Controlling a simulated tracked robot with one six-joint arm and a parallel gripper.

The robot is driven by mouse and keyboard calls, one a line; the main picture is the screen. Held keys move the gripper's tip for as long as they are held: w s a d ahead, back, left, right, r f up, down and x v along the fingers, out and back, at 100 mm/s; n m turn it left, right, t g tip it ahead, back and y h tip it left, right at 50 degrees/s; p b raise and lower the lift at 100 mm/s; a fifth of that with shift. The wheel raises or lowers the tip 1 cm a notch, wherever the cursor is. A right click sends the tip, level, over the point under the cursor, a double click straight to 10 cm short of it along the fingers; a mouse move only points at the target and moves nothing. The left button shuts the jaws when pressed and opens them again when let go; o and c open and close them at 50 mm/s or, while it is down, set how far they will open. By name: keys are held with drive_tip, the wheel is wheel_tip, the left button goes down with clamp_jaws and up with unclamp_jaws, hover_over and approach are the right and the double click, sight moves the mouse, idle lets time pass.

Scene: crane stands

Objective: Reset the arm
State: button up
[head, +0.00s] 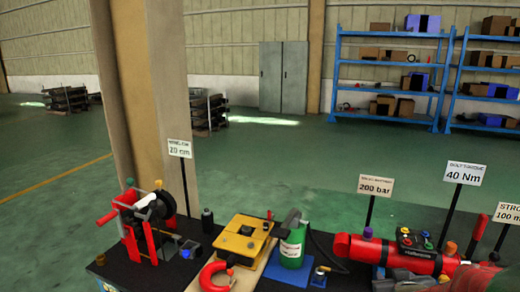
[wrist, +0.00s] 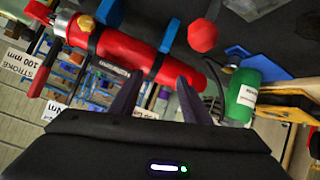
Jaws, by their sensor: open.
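My gripper (wrist: 158,98) shows in the wrist view with its two dark fingers spread apart and nothing held between them. The same red cylinder (head: 385,252) lies at the right of the bench in the head view. My gripper cannot be made out clearly in the head view.
A green bottle (head: 292,246) stands beside a yellow box (head: 245,240) and a red clamp-like ring (head: 215,277). A red winch frame (head: 148,222) is at the left. Signs on posts, such as the 40 Nm sign (head: 464,173), rise over the bench. The floor behind is open.

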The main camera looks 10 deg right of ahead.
drive_tip(key=s+a+r+g+y, duration=0.1)
drive_tip(key=s+a+r, duration=0.15)
drive_tip(key=a, duration=0.55)
drive_tip(key=s+a+r+g+y, duration=0.1)
drive_tip(key=a+r, duration=0.2)
drive_tip(key=a, duration=0.5)
drive_tip(key=s+a+r+n+g+y, duration=0.2)
drive_tip(key=s+a+r+y, duration=0.1)
drive_tip(key=s+a, duration=0.8)
drive_tip(key=shift+a+g+y, duration=0.3)
drive_tip(key=shift+a, duration=0.65)
drive_tip(key=shift+s, duration=0.1)
drive_tip(key=shift+c, duration=0.6)
drive_tip(key=shift+c, duration=0.8)
drive_tip(key=shift+d, duration=0.1)
